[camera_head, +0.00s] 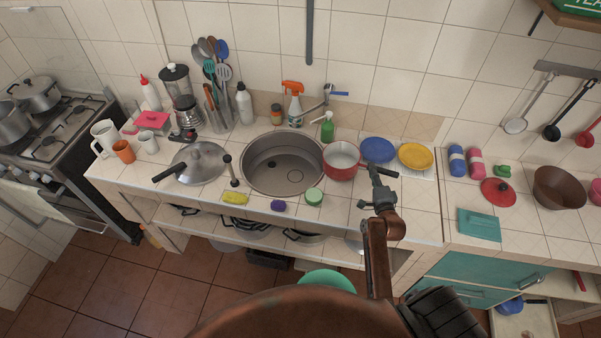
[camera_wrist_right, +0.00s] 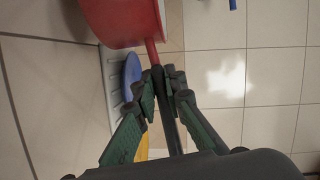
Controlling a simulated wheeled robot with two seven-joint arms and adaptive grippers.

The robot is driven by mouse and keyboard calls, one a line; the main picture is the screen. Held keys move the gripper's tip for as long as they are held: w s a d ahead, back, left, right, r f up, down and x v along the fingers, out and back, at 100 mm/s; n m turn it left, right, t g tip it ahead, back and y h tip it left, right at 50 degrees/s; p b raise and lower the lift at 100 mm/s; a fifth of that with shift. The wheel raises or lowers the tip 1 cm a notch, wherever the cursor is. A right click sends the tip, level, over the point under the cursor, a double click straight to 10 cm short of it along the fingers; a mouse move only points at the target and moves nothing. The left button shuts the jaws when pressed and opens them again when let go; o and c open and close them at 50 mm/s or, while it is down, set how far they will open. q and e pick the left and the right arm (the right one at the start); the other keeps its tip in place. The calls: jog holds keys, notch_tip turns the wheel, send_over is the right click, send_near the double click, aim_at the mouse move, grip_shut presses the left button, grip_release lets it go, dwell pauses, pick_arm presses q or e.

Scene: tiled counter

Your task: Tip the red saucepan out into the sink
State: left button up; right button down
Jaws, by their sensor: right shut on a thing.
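The red saucepan (camera_head: 342,172) has a pale inside and sits upright or nearly so at the right edge of the round metal sink (camera_head: 283,180), overlapping its rim in the head view. I cannot tell whether anything lies in it or how high it is above the counter. My right gripper (camera_head: 379,176) is shut on its dark handle, which points right. In the right wrist view the red pan (camera_wrist_right: 120,20) is at the top, and the fingers (camera_wrist_right: 164,85) close around the handle. The sink looks empty. My left gripper is not in view.
The tap (camera_head: 312,108), an orange-topped spray bottle (camera_head: 294,108) and a green soap bottle (camera_head: 327,130) stand behind the sink. Blue (camera_head: 377,149) and yellow (camera_head: 416,156) plates are to the right.

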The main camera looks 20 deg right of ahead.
jog(key=shift+s+d+f+m, duration=0.25)
jog(key=shift+d+f+m, duration=0.1)
jog(key=shift+d, duration=0.35)
jog(key=shift+a+r+p, duration=0.1)
jog(key=shift+r+p, duration=0.15)
jog(key=shift+p, duration=0.1)
notch_tip(320, 180, up, 5)
jog(key=p, duration=0.5)
